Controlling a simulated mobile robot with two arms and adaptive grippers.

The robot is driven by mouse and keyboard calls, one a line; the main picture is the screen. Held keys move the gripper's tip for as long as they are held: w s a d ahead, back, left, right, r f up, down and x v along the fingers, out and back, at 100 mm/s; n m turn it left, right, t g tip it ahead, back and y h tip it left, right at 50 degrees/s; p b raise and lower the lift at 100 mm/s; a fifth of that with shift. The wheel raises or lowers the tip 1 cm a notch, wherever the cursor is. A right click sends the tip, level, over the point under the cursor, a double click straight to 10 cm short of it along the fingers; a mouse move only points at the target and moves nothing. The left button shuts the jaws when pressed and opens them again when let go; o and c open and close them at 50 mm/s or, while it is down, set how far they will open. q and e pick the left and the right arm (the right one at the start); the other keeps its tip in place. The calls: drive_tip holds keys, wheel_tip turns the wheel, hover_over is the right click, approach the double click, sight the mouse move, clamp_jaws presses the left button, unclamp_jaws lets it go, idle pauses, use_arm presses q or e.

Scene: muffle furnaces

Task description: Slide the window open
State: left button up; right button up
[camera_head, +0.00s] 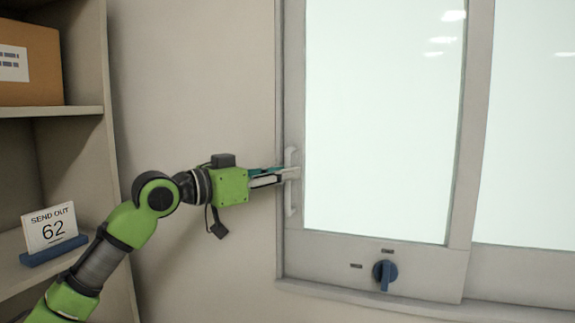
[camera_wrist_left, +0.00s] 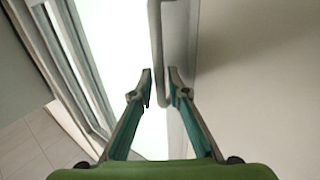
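The window's sliding pane (camera_head: 385,120) has a pale frame and bright glass, and a second pane (camera_head: 525,120) stands to its right. A pale vertical handle (camera_head: 290,205) is on the left frame of the sliding pane. My left gripper (camera_head: 292,173) reaches it from the left at mid-height. In the left wrist view, the open fingers (camera_wrist_left: 160,84) stand apart on either side of the handle bar (camera_wrist_left: 156,40), with gaps visible. A blue knob (camera_head: 385,272) sits on the lower frame between small dark labels. My right gripper is not in view.
A shelf unit (camera_head: 95,110) stands at the left, with a cardboard box (camera_head: 30,65) above and a "SEND OUT 62" sign (camera_head: 50,230) on a blue base below. Bare wall (camera_head: 200,80) lies between shelf and window.

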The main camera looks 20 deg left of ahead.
use_arm(q)
drive_tip(key=shift+w+d, duration=0.35)
drive_tip(key=shift+w, duration=0.05)
clamp_jaws()
drive_tip(key=shift+d, duration=0.3)
drive_tip(key=p, duration=0.6)
approach(420, 178)
drive_tip(key=x, duration=0.5)
drive_tip(key=shift+d, duration=0.1)
unclamp_jaws()
